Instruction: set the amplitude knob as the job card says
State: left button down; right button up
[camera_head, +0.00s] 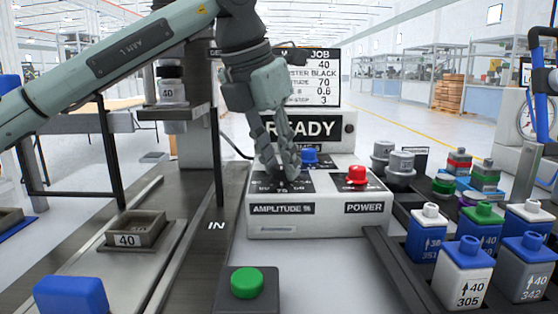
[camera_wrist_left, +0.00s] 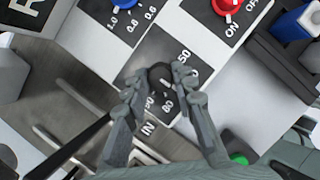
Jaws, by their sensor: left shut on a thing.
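The amplitude knob (camera_wrist_left: 160,72) is black and sits on a dark dial plate (camera_wrist_left: 152,60) in the left wrist view. Printed 50, 80 and 90 show around it; I cannot read its pointer. My left gripper (camera_wrist_left: 157,80) is shut on the knob from above. In the head view the left gripper (camera_head: 281,176) covers most of the knob, above the AMPLITUDE % label (camera_head: 282,209) on the white control box (camera_head: 320,222). The job card (camera_head: 312,78) stands behind, partly hidden by my arm; its line ending in "TUDE" reads 70.
A blue knob (camera_head: 310,156) and a red POWER knob (camera_head: 356,175) are close by on the box. A READY sign (camera_head: 306,128) stands behind. A green button (camera_head: 247,283) is in front.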

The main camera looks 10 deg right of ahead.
pick_arm(q)
jog(key=c, duration=1.2)
grip_release()
jog(key=shift+r, duration=0.1)
jog(key=v, duration=1.2)
